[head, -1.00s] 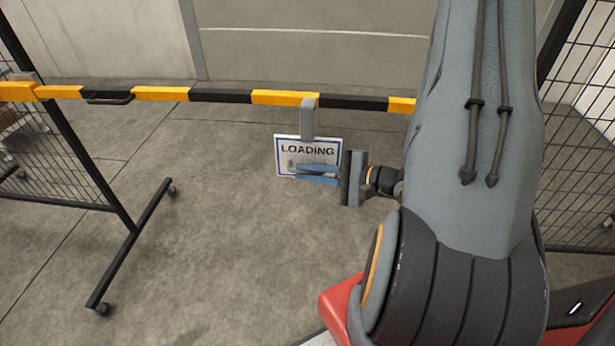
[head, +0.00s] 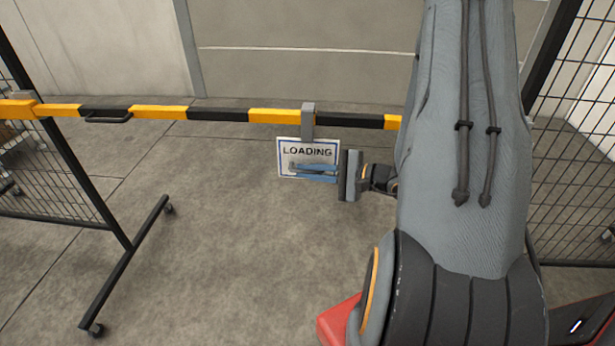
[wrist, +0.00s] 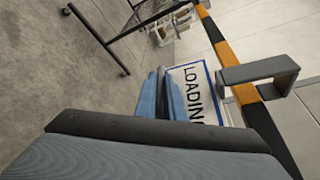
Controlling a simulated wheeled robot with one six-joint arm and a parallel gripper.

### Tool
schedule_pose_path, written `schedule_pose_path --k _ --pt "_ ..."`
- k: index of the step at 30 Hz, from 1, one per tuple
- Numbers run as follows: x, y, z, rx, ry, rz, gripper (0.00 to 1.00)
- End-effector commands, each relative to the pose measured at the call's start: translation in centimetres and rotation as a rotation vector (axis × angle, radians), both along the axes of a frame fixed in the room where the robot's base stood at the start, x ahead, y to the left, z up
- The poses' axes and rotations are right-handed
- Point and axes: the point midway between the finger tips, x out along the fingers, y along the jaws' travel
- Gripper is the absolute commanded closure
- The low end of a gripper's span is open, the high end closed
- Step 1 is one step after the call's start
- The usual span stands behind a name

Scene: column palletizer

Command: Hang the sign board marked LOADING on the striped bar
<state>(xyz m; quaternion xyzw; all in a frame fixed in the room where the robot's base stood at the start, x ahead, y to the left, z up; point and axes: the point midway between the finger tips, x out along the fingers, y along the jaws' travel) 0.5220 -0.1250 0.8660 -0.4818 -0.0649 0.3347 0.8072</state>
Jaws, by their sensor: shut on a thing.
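The white sign board (head: 298,150) with a blue border reads LOADING and hangs upright from a grey hook (head: 308,122). My gripper (head: 300,172) is shut on the board's lower part with its blue fingers. The black-and-yellow striped bar (head: 220,115) runs behind the hook in the head view. In the wrist view the hook (wrist: 258,72) reaches across the striped bar (wrist: 246,95), with an end on each side. I cannot tell whether it touches the bar. The board (wrist: 198,92) shows beside my fingers (wrist: 165,98), which hide part of it.
A mesh fence panel (head: 55,180) on a wheeled foot (head: 130,265) stands at the left. Another mesh panel (head: 575,170) stands at the right. A black handle (head: 107,118) is on the bar. The concrete floor below the bar is clear.

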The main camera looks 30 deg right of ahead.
Motion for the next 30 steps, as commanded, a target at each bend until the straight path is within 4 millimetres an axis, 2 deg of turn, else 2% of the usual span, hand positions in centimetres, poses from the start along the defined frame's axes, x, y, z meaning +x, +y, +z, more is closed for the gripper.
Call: schedule_pose_path --k 20,30 --pt "4.1 -2.7 0.0 -0.001 -0.002 0.001 1.00" --pt "4.0 -2.7 -2.3 0.000 -0.001 -0.001 1.00"
